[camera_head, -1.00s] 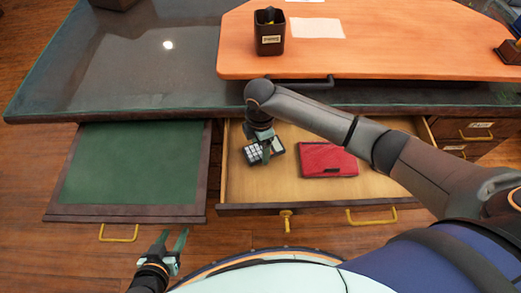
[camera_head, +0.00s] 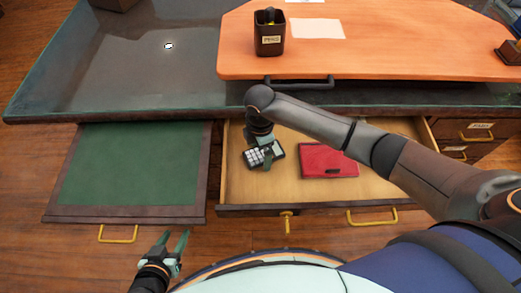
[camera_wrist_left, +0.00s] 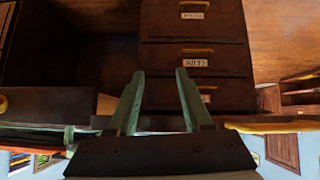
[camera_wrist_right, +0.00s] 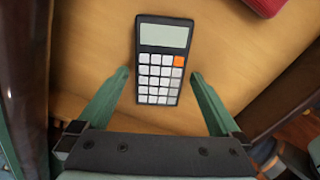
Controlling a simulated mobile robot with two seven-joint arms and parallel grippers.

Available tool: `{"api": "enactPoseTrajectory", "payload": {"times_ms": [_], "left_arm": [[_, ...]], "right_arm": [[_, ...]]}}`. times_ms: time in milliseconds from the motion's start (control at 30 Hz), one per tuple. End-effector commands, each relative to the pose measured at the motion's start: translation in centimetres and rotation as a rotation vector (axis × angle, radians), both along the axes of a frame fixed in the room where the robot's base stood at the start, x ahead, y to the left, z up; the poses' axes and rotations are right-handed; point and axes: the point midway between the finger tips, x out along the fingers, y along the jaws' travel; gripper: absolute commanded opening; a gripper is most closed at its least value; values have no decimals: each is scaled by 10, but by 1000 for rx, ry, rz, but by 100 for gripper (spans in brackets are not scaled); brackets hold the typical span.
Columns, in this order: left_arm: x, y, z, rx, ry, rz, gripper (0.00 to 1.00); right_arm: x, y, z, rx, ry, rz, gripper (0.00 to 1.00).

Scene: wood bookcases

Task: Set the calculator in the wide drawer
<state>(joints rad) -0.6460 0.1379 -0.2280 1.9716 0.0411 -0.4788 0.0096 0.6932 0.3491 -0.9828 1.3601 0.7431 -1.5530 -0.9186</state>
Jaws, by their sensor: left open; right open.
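The dark calculator (camera_head: 254,157) with white keys lies in the open wide drawer (camera_head: 235,190), near its left side. In the right wrist view the calculator (camera_wrist_right: 162,62) lies face up on the wooden drawer floor, with its orange key and grey screen visible. My right gripper (camera_head: 267,155) is open over it; in the right wrist view its fingertips (camera_wrist_right: 160,75) are on either side of the calculator, with gaps between. My left gripper (camera_head: 174,240) is open and empty in front of the desk, below the green pull-out board; its fingers (camera_wrist_left: 158,75) face labelled drawer fronts.
A red flat case (camera_head: 328,158) lies in the drawer right of the calculator. The green pull-out board (camera_head: 130,165) extends at the left. A pen holder (camera_head: 269,38) stands on the desktop. My right arm reaches across the drawer's right part.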

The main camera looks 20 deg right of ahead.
Motion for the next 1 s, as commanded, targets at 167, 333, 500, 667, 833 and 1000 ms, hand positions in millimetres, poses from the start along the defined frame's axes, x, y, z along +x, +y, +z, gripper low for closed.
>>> {"api": "enactPoseTrajectory", "payload": {"times_ms": [167, 333, 500, 667, 833, 1000], "left_arm": [[0, 2, 5, 3, -2, 4, 50], [-1, 7, 10, 8, -5, 11, 50], [-5, 9, 10, 12, 1, 15, 50], [-8, 11, 11, 13, 4, 18, 50], [-9, 12, 10, 14, 4, 21, 50], [-9, 12, 10, 14, 3, 22, 50]], "right_arm": [[1, 0, 24, 2, -5, 0, 100], [2, 0, 62, 2, -5, 0, 100], [1, 0, 96, 1, -4, 1, 100], [1, 1, 115, 1, -2, -1, 100], [1, 0, 122, 0, 0, -1, 100], [0, 0, 122, 0, 0, -1, 100]]}}
